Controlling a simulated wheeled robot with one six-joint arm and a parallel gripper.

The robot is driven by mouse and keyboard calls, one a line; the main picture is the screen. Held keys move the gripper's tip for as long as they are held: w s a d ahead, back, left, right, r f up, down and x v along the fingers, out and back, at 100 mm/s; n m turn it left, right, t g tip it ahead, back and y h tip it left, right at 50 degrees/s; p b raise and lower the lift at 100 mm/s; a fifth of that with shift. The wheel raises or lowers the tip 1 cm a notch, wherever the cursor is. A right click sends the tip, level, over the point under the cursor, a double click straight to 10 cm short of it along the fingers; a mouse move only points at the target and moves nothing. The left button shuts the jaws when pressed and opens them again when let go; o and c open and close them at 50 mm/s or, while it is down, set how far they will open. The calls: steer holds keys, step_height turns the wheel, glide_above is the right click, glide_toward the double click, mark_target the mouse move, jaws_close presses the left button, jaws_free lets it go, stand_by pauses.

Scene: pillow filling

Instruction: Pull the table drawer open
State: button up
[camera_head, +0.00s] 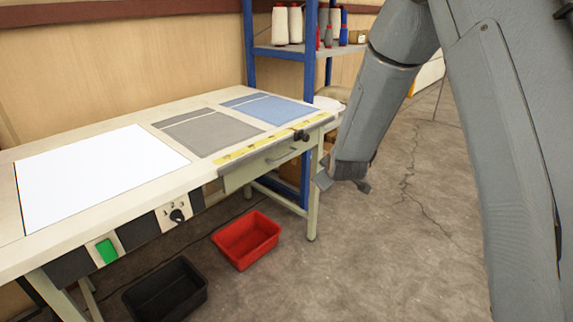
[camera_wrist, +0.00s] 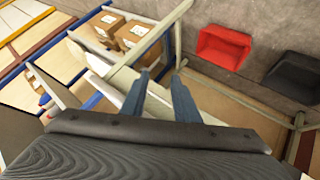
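The table (camera_head: 100,209) stands at the left of the head view. Its drawer (camera_head: 240,175) sits under the front edge near the right end and looks closed. The drawer has a grey bar handle (camera_head: 282,155). My gripper (camera_head: 343,186) is to the right of the drawer, past the table's right end and apart from the handle. In the wrist view my gripper (camera_wrist: 158,76) has its two blue-grey fingers spread with nothing held between them. A pale part of the table shows behind the fingers there; I cannot make out the handle in that view.
A red bin (camera_head: 246,240) and a black bin (camera_head: 166,292) stand on the floor below the table front. A blue-framed shelf (camera_head: 308,90) with spools stands behind the table. Cardboard boxes (camera_wrist: 135,35) show in the wrist view. The floor right of the table is clear.

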steer(key=w+a+f+n+t+b, duration=0.2)
steer(key=w+a+f+n+t, duration=0.1)
steer(key=w+a+n+t, duration=0.25)
steer(key=w+a+f+n+t+b, duration=0.2)
steer(key=w+a+f+n+t, duration=0.15)
steer(key=w+a, duration=0.35)
steer(key=shift+m+y, duration=0.4)
steer(key=shift+y, duration=0.2)
steer(key=w, duration=0.2)
steer(key=w+a, duration=0.1)
steer(key=w, duration=0.2)
steer(key=shift+w+a+r, duration=0.15)
steer(key=shift+w+r, duration=0.15)
steer(key=shift+w, duration=0.05)
steer(key=shift+c, duration=0.4)
jaws_close()
